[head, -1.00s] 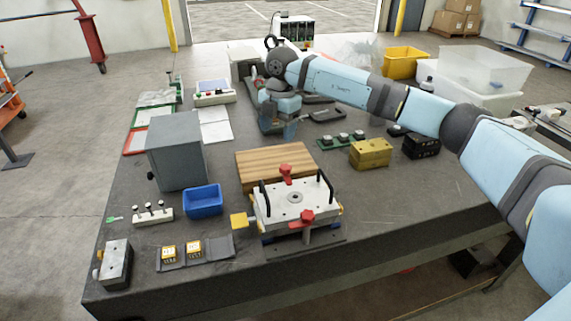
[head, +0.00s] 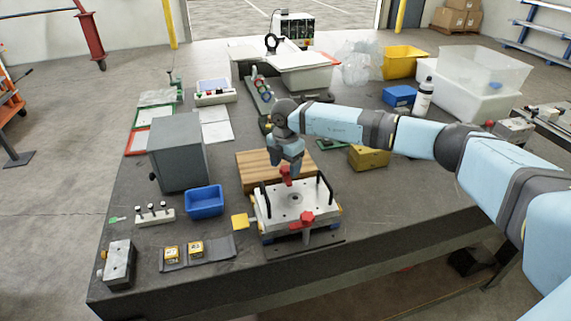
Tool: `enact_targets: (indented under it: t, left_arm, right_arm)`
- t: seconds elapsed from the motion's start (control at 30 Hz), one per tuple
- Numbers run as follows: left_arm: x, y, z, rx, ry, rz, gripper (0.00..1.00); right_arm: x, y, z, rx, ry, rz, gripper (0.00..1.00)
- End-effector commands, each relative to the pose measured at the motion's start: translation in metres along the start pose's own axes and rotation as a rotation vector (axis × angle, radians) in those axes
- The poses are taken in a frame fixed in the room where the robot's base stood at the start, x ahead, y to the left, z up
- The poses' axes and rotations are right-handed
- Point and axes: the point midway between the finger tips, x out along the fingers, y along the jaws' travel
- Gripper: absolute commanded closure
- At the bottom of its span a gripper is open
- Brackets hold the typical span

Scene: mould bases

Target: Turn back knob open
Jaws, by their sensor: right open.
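The mould base (head: 275,208) sits near the front edge of the table, with a light metal top plate and two black handles. Its red back knob (head: 286,175) stands at the far side, beside the wooden board. A red front knob (head: 306,218) is on the near side. My right gripper (head: 288,168) points down right at the back knob, its fingertips at or just above it. It is open; whether its fingers touch the knob I cannot tell. My left gripper is not in view.
A wooden board (head: 252,168) lies behind the mould base. A grey cabinet (head: 180,155) and a blue bin (head: 205,201) stand to the left. A yellow block (head: 369,158) is under and beside my right forearm. The table right of the mould base is clear.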

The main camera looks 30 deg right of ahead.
Motion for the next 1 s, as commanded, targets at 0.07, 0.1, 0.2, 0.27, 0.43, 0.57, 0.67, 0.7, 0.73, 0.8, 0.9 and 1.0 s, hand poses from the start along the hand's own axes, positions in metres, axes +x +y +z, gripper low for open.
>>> enact_targets:
  t: [0.07,0.1,0.2,0.27,0.43,0.57,0.67,0.7,0.73,0.8,0.9,1.0]
  left_arm:
    - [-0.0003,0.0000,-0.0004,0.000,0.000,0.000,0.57]
    - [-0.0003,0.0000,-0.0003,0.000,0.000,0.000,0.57]
    - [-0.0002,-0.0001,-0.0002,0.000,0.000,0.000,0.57]
    - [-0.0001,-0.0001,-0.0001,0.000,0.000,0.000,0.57]
    - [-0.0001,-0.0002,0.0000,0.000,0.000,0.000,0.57]
    - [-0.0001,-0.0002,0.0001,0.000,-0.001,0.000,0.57]
    - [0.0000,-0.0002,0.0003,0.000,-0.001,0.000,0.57]
    - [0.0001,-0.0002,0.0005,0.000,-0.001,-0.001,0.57]
    - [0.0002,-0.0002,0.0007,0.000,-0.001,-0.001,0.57]
    - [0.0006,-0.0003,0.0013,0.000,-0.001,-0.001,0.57]
    - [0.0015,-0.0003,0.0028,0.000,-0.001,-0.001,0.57]
    - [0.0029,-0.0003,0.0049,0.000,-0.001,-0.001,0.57]
  right_arm:
    - [0.0028,-0.0001,0.0000,0.000,0.000,0.000,0.35]
    - [0.0034,-0.0001,0.0000,0.000,0.000,0.000,0.35]
    - [0.0037,0.0000,0.0001,0.000,0.000,0.001,0.35]
    - [0.0036,0.0000,0.0001,0.000,0.000,0.000,0.35]
    - [0.0033,0.0000,0.0001,0.000,0.001,0.001,0.62]
    - [0.0032,0.0000,0.0001,0.001,0.001,0.001,0.84]
    - [0.0031,0.0000,0.0001,-0.001,0.001,0.001,0.84]
    - [0.0032,0.0000,0.0001,-0.003,0.001,0.001,0.84]
    - [0.0032,0.0000,0.0002,-0.006,0.001,0.001,0.84]
    - [0.0033,0.0000,0.0002,-0.018,0.001,0.001,0.84]
    - [0.0036,0.0000,0.0002,-0.049,0.001,0.001,0.84]
    - [0.0038,0.0001,0.0002,-0.099,0.001,0.001,0.84]
